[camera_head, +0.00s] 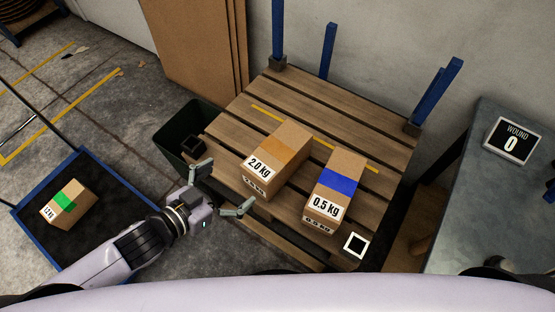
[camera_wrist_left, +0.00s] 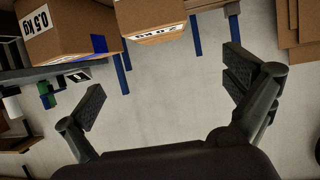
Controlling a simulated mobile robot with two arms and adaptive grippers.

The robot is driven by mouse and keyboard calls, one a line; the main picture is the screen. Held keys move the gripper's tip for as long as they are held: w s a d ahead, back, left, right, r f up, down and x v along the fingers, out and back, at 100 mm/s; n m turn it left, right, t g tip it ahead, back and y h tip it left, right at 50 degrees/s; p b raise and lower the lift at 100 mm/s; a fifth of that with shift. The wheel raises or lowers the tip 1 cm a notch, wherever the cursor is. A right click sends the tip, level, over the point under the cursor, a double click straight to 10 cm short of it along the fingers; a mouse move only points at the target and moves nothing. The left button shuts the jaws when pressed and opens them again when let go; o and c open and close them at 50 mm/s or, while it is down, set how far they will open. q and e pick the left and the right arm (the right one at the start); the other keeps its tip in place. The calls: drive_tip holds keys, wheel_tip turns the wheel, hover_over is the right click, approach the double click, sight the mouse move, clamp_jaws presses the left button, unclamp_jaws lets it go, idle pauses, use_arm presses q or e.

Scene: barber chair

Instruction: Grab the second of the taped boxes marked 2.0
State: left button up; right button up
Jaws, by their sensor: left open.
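A cardboard box marked 2.0 kg (camera_head: 276,157), with orange-brown tape, sits on the wooden pallet (camera_head: 355,117). In the left wrist view the 2.0 kg box (camera_wrist_left: 150,20) shows at the top, its label partly cut off. A box marked 0.5 kg (camera_head: 334,190) with blue tape sits to its right; it also shows in the left wrist view (camera_wrist_left: 70,30). My left gripper (camera_head: 228,190) is open and empty, just left of the 2.0 kg box and apart from it. My right gripper is not in view.
A box with green tape (camera_head: 68,203) lies in a blue-edged tray (camera_head: 118,192) at left. A dark bin (camera_head: 185,126) stands left of the pallet. Blue posts (camera_head: 437,92) rise at the pallet's back corners. A grey table (camera_head: 479,186) with a sign is at right.

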use_arm(q)
approach(275, 153)
drive_tip(key=x, duration=0.4)
drive_tip(key=shift+w+f, duration=0.15)
drive_tip(key=shift+w, duration=0.25)
drive_tip(key=x, duration=0.5)
drive_tip(key=shift+d, duration=0.25)
drive_tip(key=shift+c, duration=0.4)
drive_tip(key=shift+s, duration=0.1)
drive_tip(key=c, duration=1.9)
drive_tip(key=shift+d+r, duration=0.1)
drive_tip(key=shift+r, duration=0.3)
drive_tip(key=shift+c, duration=0.3)
